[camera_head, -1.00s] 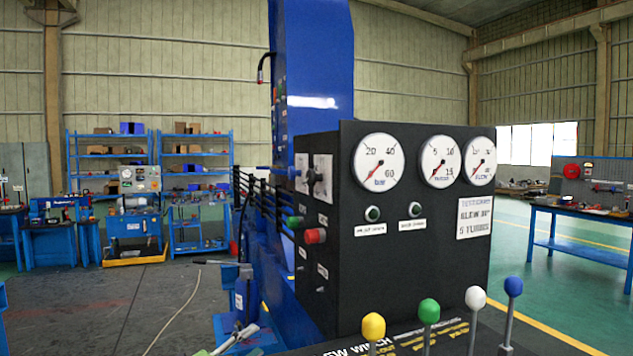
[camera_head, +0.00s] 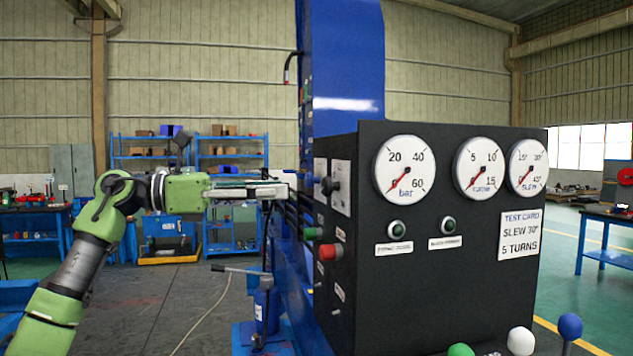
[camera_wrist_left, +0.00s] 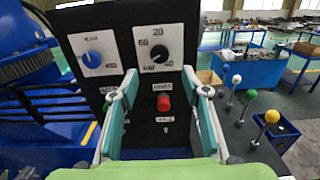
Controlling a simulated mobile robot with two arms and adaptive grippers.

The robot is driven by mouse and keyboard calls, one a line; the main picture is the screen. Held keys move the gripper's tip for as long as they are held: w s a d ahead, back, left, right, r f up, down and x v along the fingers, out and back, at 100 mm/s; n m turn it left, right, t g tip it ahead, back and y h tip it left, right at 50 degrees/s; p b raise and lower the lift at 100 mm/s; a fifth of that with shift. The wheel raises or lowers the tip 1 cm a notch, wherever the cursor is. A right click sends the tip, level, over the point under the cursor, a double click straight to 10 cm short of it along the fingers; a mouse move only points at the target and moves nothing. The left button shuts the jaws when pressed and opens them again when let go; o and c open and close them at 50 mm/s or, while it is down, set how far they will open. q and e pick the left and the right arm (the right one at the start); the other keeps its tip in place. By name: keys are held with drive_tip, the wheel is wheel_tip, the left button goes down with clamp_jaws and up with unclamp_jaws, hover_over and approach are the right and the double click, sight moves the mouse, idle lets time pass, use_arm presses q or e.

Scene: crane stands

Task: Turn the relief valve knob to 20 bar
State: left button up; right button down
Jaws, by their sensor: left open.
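The black control box has a side panel with two white dial plates. The black knob (camera_head: 330,185) sits on the nearer plate; in the left wrist view the black knob (camera_wrist_left: 159,54) has a scale marked 20, 40 and 60 around it. I cannot read its exact setting. A blue knob (camera_wrist_left: 92,59) is on the plate to its left. The bar gauge (camera_head: 405,169) has its red needle at the lower left, near zero. My left gripper (camera_head: 284,189) is left of the panel, apart from the knobs; in the wrist view its fingers (camera_wrist_left: 160,84) are open and empty. My right gripper is not seen.
A red button (camera_head: 329,252) and a green button (camera_head: 313,233) sit below the knobs. Ball-topped levers, one blue (camera_head: 570,326), stand in front of the box. A blue crane column (camera_head: 345,70) rises behind. A hand-pump-like lever (camera_head: 240,269) is below the gripper.

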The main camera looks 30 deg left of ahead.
sight(323, 188)
use_arm(q)
drive_tip(key=p+x, duration=0.2)
drive_tip(key=x, duration=0.6)
drive_tip(key=shift+r+p, duration=0.1)
drive_tip(key=shift+p, duration=0.3)
drive_tip(key=shift+w+d, duration=0.35)
drive_tip(key=shift+w, duration=0.05)
drive_tip(key=c, duration=1.1)
